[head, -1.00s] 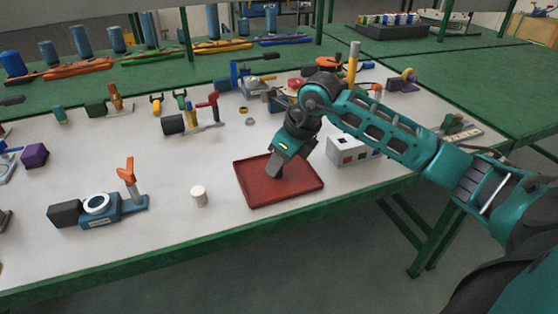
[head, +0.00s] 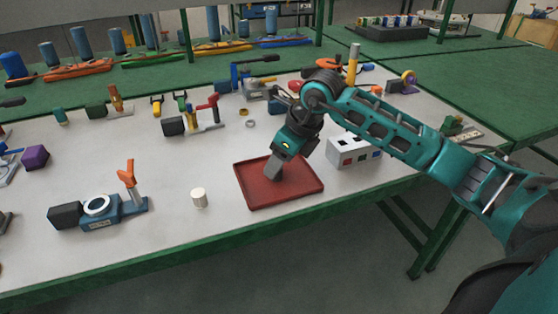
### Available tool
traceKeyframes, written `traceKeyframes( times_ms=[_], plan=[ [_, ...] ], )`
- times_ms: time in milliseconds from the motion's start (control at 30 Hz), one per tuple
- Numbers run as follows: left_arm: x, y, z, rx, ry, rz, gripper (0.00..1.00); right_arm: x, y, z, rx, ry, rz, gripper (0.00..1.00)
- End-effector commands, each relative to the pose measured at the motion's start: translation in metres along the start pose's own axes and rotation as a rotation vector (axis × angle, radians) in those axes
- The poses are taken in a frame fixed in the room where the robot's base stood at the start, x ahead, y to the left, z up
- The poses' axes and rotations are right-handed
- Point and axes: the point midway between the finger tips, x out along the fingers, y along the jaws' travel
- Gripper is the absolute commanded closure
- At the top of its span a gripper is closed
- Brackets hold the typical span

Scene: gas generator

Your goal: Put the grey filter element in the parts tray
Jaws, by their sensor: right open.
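A small pale grey-white cylinder (head: 199,198), which looks like the filter element, stands upright on the white tabletop, left of the tray. The parts tray (head: 293,199) is a shallow dark red rectangle near the table's front edge; I see nothing lying in its visible part. My right gripper (head: 272,174) points down over the tray's back-middle part, apart from the cylinder. Its jaws are open, and I see nothing held in them. The gripper hides part of the tray. My left gripper is not in view.
A blue fixture with a white ring (head: 97,206) and an orange lever stands left of the cylinder. A white box with coloured sockets (head: 352,152) stands right of the tray. Clamps and two small rings lie behind. The tabletop between cylinder and tray is clear.

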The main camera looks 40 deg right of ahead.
Motion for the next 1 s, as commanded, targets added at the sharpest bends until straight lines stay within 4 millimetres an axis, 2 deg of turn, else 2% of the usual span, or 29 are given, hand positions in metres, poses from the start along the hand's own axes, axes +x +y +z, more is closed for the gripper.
traceKeyframes(
  times_ms=[300,500,700,1000],
  plan=[
    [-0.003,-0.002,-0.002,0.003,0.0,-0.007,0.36,-0.07,-0.001,0.001,-0.001,-0.003,-0.006,0.45],
    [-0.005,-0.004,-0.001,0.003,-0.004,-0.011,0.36,-0.101,-0.001,0.001,-0.001,-0.002,-0.004,0.45],
    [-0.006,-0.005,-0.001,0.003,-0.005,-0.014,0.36,-0.111,0.0,0.0,0.0,0.0,-0.003,0.45],
    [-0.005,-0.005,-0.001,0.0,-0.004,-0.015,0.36,-0.111,0.0,0.0,0.0,0.0,-0.002,0.45]
  ],
)
